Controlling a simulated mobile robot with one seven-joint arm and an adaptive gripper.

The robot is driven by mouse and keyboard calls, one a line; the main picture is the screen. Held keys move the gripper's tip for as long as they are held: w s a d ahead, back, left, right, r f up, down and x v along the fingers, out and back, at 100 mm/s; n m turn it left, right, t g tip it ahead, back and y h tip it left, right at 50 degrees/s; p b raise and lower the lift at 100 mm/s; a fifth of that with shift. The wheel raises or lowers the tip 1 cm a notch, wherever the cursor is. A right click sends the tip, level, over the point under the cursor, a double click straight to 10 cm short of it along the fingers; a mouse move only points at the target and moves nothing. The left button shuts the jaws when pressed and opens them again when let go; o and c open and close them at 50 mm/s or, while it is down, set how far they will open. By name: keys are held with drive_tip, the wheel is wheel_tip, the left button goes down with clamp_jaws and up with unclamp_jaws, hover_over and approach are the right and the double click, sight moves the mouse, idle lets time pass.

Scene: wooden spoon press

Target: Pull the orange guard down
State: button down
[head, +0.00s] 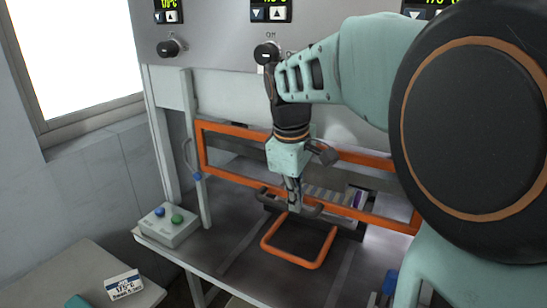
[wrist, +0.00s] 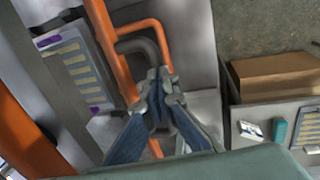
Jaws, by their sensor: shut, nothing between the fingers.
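The orange guard (head: 232,130) is a rectangular frame across the front of the press, in the head view. A dark grey handle (head: 268,195) sits at its lower bar. In the wrist view the guard's bar (wrist: 107,45) runs beside the dark handle (wrist: 148,46). My gripper (head: 293,207) points down in front of the guard, at the dark handle. Its fingertips (wrist: 159,82) are together and empty, close to the handle's end. I cannot tell whether they touch it. My fingers hide part of the handle.
An orange loop handle (head: 272,255) lies low in front of the guard. A tray with several pale slots (wrist: 70,65) is behind the guard. A button box (head: 168,227) stands at left. A cardboard box (wrist: 275,76) and a small card (wrist: 250,131) are on the side bench.

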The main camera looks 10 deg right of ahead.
wheel_tip(320, 180, down, 15)
drive_tip(key=b, duration=0.6)
drive_tip(key=shift+r+b, duration=0.15)
drive_tip(key=shift+b, duration=0.15)
drive_tip(key=shift+s, duration=0.1)
